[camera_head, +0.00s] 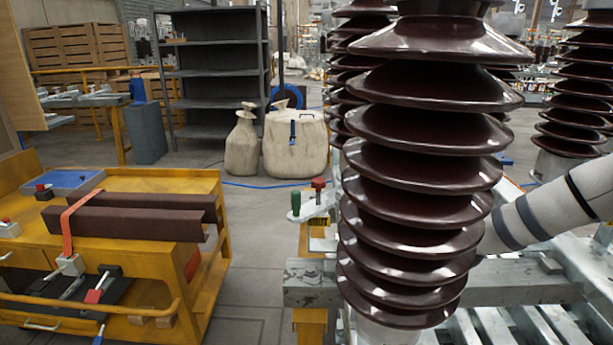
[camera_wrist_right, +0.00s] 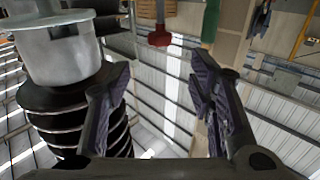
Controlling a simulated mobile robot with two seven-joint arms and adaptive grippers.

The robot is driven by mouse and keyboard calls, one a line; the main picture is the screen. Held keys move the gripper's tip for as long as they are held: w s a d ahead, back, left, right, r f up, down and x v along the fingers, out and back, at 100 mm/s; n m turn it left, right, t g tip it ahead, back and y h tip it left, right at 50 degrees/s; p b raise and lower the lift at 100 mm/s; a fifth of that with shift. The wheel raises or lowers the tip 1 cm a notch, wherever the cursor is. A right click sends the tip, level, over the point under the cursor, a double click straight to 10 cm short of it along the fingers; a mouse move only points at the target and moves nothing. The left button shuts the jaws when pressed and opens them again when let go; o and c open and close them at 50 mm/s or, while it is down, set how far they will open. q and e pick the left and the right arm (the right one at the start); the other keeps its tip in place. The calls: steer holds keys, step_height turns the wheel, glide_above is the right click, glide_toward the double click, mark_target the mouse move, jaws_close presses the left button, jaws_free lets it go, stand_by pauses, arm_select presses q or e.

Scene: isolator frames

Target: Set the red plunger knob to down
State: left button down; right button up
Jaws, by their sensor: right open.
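The red plunger knob (camera_head: 318,184) stands on a small pale mechanism just left of the big brown ribbed insulator. A green knob (camera_head: 296,204) stands beside it on the left. In the right wrist view a dark red knob-like shape (camera_wrist_right: 159,38), seemingly the same knob, shows near the top. My right gripper (camera_wrist_right: 160,82) is open, with nothing between its fingers. The red shape lies beyond the fingertips, apart from them. In the head view my right arm comes in from the right, and its gripper is hidden behind the insulator. My left gripper is out of view.
The brown insulator (camera_head: 425,165) stands close in front, hiding much of the right side. A yellow cart (camera_head: 195,185) with dark beams stands at left. Pale sacks (camera_head: 296,145) and a dark shelf (camera_head: 215,95) are behind. Grey floor between cart and frame is clear.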

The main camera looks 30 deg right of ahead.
mark_target(324, 187)
steer(key=x, duration=0.3)
steer(key=b+x, duration=0.1)
steer(key=x, duration=0.3)
steer(key=f+b+x, duration=0.1)
steer(key=x, duration=0.2)
steer(key=shift+w+a, duration=0.15)
steer(key=shift+w, duration=0.05)
steer(key=shift+w+a+r, duration=0.1)
steer(key=shift+w+r, duration=0.1)
steer(key=shift+w, duration=0.25)
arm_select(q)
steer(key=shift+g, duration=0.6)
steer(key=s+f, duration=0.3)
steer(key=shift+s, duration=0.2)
arm_select(e)
steer(key=shift+r, duration=0.15)
jaws_close()
